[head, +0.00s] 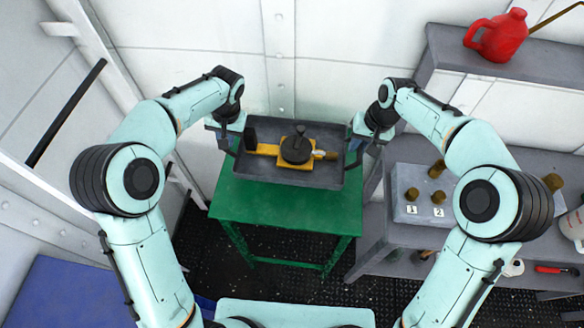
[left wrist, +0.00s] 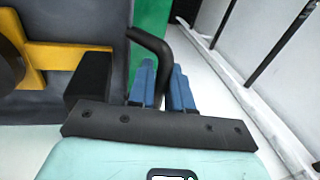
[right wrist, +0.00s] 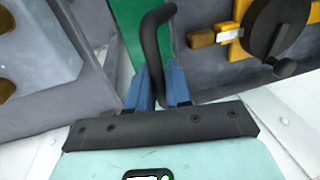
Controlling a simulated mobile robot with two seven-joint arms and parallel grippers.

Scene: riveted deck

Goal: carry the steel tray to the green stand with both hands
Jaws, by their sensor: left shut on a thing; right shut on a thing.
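The steel tray (head: 297,178) is a dark grey tray over the far part of the green stand (head: 290,212); I cannot tell if it touches the stand's top. It holds a yellow piece with a black round part (head: 297,149) and a black block (head: 250,135). My left gripper (head: 228,146) is shut on the tray's left handle, a black bar between blue fingers (left wrist: 165,85). My right gripper (head: 361,142) is shut on the right handle, which shows in the right wrist view (right wrist: 155,45). The tray looks about level.
A grey bench on the right bears a block with brass pegs (head: 425,197) and a white jug (head: 574,225). A red can (head: 497,36) stands on a shelf at upper right. A blue surface (head: 60,292) is at lower left. A white wall stands close behind the tray.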

